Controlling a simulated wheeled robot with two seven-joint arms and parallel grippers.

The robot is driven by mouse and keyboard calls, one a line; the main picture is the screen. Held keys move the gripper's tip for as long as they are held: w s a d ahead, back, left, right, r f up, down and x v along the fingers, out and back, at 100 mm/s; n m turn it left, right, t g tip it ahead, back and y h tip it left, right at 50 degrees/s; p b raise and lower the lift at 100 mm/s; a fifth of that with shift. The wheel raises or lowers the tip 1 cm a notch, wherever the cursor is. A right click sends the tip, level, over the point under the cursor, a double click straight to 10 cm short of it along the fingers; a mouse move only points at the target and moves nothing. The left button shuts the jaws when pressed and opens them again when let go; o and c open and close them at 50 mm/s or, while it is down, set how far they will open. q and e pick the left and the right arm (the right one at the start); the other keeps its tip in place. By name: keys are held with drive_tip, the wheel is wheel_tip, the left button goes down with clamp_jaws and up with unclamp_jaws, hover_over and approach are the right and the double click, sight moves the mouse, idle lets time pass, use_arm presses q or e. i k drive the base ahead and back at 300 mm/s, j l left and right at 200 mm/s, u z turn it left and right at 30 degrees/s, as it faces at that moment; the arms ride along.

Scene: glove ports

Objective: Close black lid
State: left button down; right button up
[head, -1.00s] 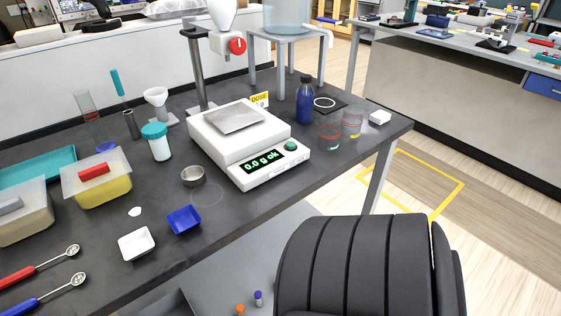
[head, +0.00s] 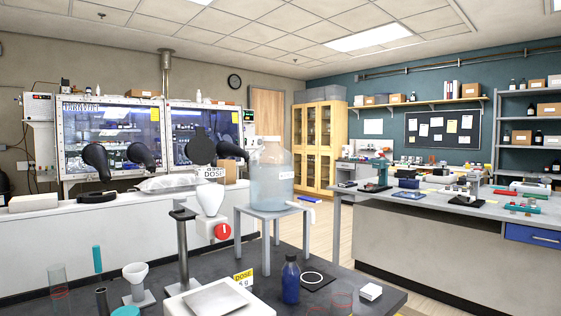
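A black round lid (head: 201,147) with a small tab at its top stands upright behind the mouth of the clear hopper (head: 210,174) marked DOSE. The lid looks raised off the hopper's opening. I cannot make out its hinge. The hopper sits above a white funnel body (head: 209,199) with a red knob (head: 222,231), held on a grey post (head: 183,250). Neither of my grippers is in view.
A large bottle (head: 272,180) on a grey stand (head: 270,211) is right of the hopper. A balance (head: 215,298), blue bottle (head: 290,280) and white funnel (head: 136,272) stand on the dark bench. Glove boxes with black gloves (head: 97,160) are behind.

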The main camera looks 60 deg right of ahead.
sight(201, 150)
drive_tip(key=z, duration=1.4)
drive_tip(key=i, duration=0.05)
